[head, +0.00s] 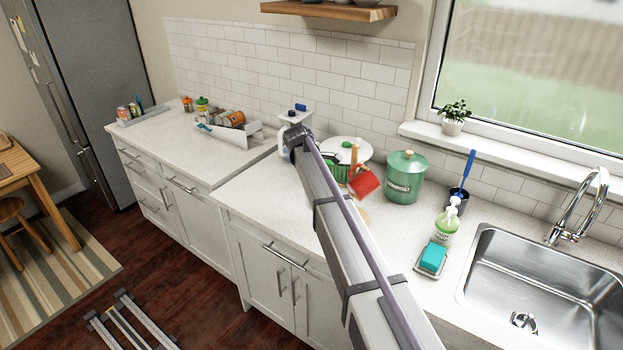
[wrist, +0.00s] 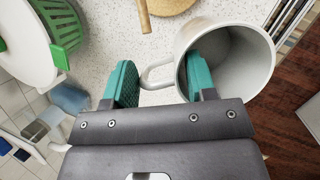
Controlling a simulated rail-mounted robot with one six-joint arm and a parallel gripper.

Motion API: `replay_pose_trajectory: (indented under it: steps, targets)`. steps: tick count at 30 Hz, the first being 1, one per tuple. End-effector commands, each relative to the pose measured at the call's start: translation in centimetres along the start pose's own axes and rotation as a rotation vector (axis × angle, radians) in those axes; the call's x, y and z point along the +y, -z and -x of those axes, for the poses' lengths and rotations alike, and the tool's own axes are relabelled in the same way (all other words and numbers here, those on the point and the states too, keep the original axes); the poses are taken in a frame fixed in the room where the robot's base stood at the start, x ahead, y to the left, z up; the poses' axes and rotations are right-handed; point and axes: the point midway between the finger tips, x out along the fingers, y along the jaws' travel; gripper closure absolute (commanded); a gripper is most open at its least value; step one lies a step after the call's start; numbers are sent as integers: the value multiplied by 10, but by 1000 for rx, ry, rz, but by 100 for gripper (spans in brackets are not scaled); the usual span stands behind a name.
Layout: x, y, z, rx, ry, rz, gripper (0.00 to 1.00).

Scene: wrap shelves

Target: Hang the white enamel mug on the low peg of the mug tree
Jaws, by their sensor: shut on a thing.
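The white enamel mug (wrist: 255,85) is in the wrist view, tilted with its open mouth toward the camera. My gripper (wrist: 163,82) is shut on it at the handle side: one teal finger is inside the mouth, the other outside beyond the handle. The mug tree (head: 355,155) stands on the counter in the head view, partly hidden by my arm, with a red mug (head: 365,181) on it.
Soap bottle (head: 446,222), sponge (head: 432,257) and sink (head: 545,285) lie farther right. A white organiser (head: 228,132) stands left; counter before it is clear.

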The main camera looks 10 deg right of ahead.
Motion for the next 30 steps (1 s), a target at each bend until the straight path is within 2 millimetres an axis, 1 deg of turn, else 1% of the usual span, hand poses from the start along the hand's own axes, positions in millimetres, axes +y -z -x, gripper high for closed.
replay_pose_trajectory:
  steps: [20, 24, 30]
  targets:
    - [5, -48, -23, 0, 0, -2, 75]
    - [4, -52, -33, 0, 0, 0, 75]
    - [4, -55, -39, 0, 0, 0, 75]
